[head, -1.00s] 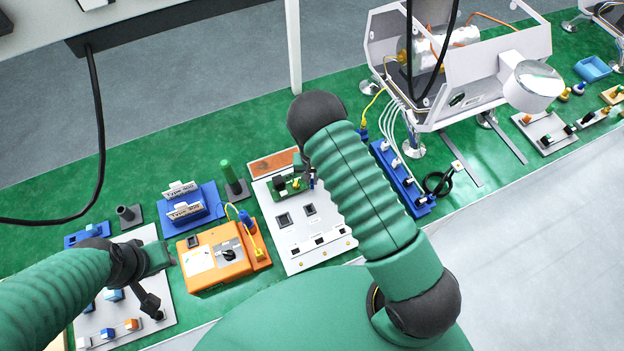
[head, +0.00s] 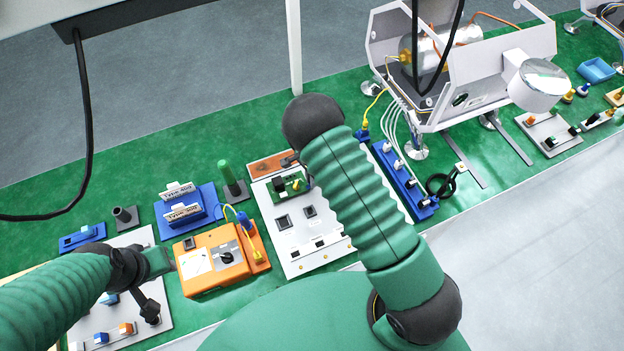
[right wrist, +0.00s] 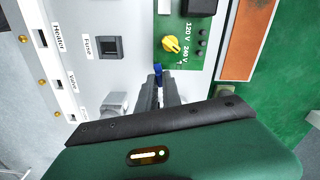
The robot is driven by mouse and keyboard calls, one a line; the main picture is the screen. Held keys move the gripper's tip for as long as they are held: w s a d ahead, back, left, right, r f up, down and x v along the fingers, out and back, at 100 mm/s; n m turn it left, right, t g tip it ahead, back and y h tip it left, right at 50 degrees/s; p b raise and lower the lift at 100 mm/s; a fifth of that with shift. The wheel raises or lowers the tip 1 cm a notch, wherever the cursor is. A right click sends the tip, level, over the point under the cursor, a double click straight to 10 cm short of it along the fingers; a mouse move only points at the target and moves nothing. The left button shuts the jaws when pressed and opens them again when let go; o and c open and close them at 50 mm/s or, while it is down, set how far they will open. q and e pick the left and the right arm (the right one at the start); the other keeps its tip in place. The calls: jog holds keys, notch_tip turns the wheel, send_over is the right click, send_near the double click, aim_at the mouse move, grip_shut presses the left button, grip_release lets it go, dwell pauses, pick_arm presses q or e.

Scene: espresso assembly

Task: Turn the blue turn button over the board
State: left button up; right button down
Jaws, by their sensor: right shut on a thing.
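The blue turn button (right wrist: 158,69) shows in the right wrist view as a small blue piece at the lower left edge of the green board (right wrist: 186,25). My right gripper (right wrist: 159,78) is shut on it, and the dark fingers hide most of it. The board has a yellow knob and the marks 120 V and 240 V. It lies on a white panel, and the board also shows in the head view (head: 289,184), where my right arm hides most of the right gripper. My left arm's end is over the left panel; its finger opening is not clear.
The white panel (head: 290,243) also carries fuse and switch cutouts. An orange box (head: 231,275) with a black knob stands to its left. A blue terminal strip (head: 408,190) and the espresso machine (head: 440,80) stand to the right. A dark cable hangs at left.

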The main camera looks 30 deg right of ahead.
jog(key=shift+w+m, duration=0.1)
jog(key=shift+m, duration=1.2)
jog(key=c, duration=1.5)
grip_release()
jog(key=shift+a, duration=0.1)
notch_tip(320, 180, up, 17)
jog(key=shift+w+f+b, duration=0.1)
jog(key=shift+f+b, duration=0.05)
jog(key=shift+b, duration=0.85)
